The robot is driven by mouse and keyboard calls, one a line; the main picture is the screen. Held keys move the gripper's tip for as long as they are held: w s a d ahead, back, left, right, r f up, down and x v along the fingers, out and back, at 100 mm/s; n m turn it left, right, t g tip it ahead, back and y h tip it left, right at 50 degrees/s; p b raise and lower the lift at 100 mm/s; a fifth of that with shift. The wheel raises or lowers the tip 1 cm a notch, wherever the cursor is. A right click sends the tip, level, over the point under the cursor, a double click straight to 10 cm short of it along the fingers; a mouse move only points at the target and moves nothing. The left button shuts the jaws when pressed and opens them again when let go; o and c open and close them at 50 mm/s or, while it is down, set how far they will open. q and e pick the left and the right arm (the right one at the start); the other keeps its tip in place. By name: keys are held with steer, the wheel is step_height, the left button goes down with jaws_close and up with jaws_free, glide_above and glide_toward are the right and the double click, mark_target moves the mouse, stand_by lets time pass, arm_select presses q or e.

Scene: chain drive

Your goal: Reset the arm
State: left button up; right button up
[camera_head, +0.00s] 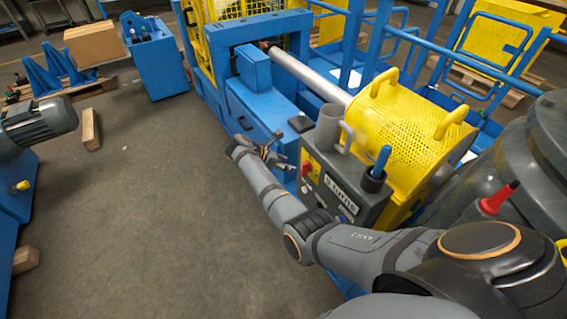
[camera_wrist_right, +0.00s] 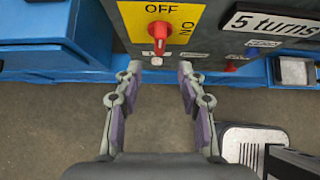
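My right arm reaches in from the lower right of the head view. Its gripper (camera_head: 281,151) is beside the grey control box (camera_head: 345,190). In the right wrist view the gripper (camera_wrist_right: 160,75) is open, with both fingers apart and nothing between them. A red rotary switch (camera_wrist_right: 158,36) on a yellow OFF/ON plate (camera_wrist_right: 185,15) lies just ahead of the fingertips, apart from them. The yellow plate with its red switch also shows small in the head view (camera_head: 310,166). My left gripper is not in view.
A yellow perforated guard (camera_head: 415,125) and a blue machine frame (camera_head: 265,35) stand beyond the box. A grey holder (camera_head: 372,181) with a blue handle (camera_head: 381,160) sits on the box. A grey drum (camera_head: 535,150) is at right. Open floor (camera_head: 160,220) lies left.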

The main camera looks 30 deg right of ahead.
steer(key=shift+a+r, duration=0.5)
steer(key=shift+r, duration=0.05)
steer(key=shift+s+f, duration=0.1)
steer(key=s+a+f+m+y, duration=0.1)
steer(key=s+f+m+y, duration=0.1)
steer(key=s+f, duration=0.6)
steer(key=s+f+m+y, duration=0.15)
steer(key=s+f, duration=0.25)
steer(key=f, duration=0.9)
steer(key=s+a+f+m+y, duration=0.1)
steer(key=s+f+m+y, duration=0.15)
steer(key=s+f, duration=0.55)
steer(key=s+f+m, duration=0.4)
steer(key=s, duration=0.5)
steer(key=s+d+f+m+y, duration=0.1)
steer(key=s+f+m, duration=0.3)
steer(key=s, duration=0.6)
steer(key=s+f+m+y, duration=0.1)
steer(key=s+f+m, duration=0.3)
steer(key=s, duration=0.6)
steer(key=shift+d+f+m+t, duration=0.3)
steer(key=shift+f+m, duration=0.1)
steer(key=shift+f, duration=0.55)
